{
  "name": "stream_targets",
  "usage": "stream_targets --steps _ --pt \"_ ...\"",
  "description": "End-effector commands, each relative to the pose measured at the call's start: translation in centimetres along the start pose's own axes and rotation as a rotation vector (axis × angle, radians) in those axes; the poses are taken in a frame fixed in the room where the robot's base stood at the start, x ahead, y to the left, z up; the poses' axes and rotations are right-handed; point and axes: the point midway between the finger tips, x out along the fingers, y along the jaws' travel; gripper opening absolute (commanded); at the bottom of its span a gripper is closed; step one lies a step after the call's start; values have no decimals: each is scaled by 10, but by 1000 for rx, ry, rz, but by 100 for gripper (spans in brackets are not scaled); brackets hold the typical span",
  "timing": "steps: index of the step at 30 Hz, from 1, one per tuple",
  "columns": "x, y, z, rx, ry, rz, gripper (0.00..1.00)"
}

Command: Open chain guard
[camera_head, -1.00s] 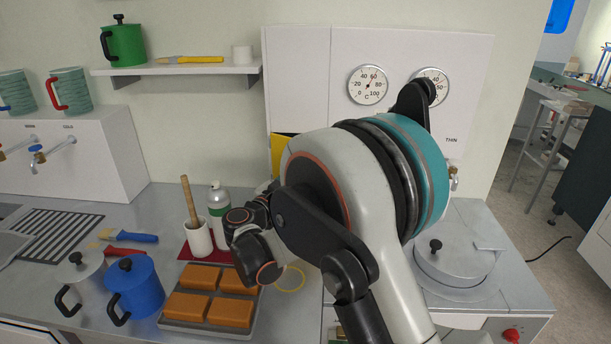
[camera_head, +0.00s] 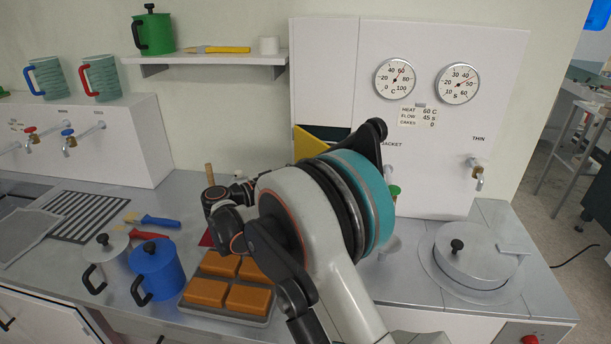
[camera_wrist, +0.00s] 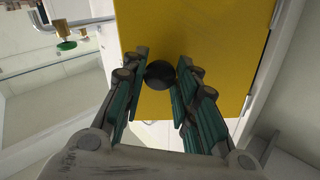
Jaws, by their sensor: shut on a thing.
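The chain guard appears to be the yellow panel (camera_head: 318,143) on the front of the white cabinet. In the head view its upper part shows standing out at an angle, with a dark gap above and behind it. My arm hides its lower part. In the wrist view the yellow panel (camera_wrist: 205,30) fills the upper middle, with a round black knob (camera_wrist: 159,74) on it. My gripper (camera_wrist: 161,60) is shut on this knob, one finger on each side. In the head view my gripper's fingers are hidden behind my arm.
A tray of orange-brown blocks (camera_head: 248,300), a blue pot (camera_head: 157,272) and a grey pot (camera_head: 113,262) stand on the counter left of my arm. A round lidded vessel (camera_head: 478,262) is at right. Taps (camera_head: 477,170) stick out from the cabinet.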

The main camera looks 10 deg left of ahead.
Motion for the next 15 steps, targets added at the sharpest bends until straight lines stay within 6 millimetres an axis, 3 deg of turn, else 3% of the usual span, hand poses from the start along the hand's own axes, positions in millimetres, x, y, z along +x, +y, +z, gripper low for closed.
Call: stream_targets --steps 5,6,8,15 --pt "0 0 0 0 -1 -1 0" --pt "0 0 0 0 -1 -2 36" --pt "0 0 0 0 -1 -2 48" --pt "0 0 0 0 0 -1 48"
